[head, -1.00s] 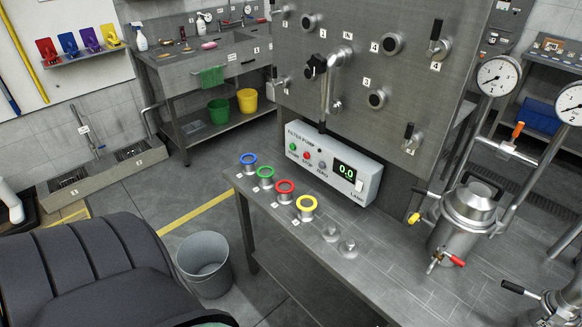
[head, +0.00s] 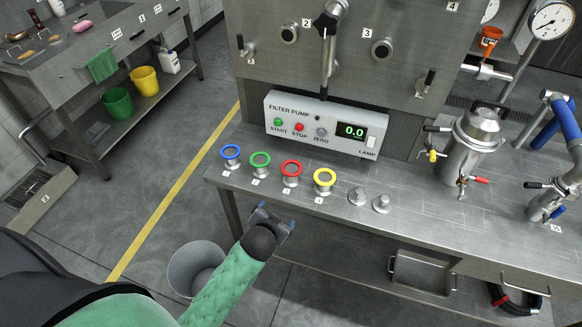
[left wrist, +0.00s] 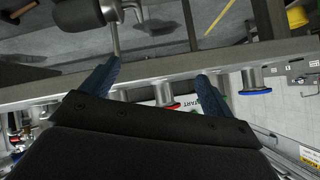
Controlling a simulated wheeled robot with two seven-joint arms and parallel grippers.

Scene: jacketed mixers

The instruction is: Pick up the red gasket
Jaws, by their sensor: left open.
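The red gasket (head: 291,168) is a ring on top of a short metal stub at the bench's front edge. It stands in a row between the green gasket (head: 260,159) and the yellow gasket (head: 325,177); the blue gasket (head: 230,151) is at the left end. My left gripper (head: 277,214) is open and empty, in front of and below the bench edge, apart from the red gasket. In the left wrist view, the open fingers (left wrist: 159,69) point toward the bench edge, and a red rim (left wrist: 170,105) shows beyond, partly hidden. My right gripper is not in view.
The filter pump box (head: 327,125) stands behind the gaskets. A jacketed vessel (head: 474,140) stands further right. A grey bin (head: 196,268) is on the floor beside my left arm.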

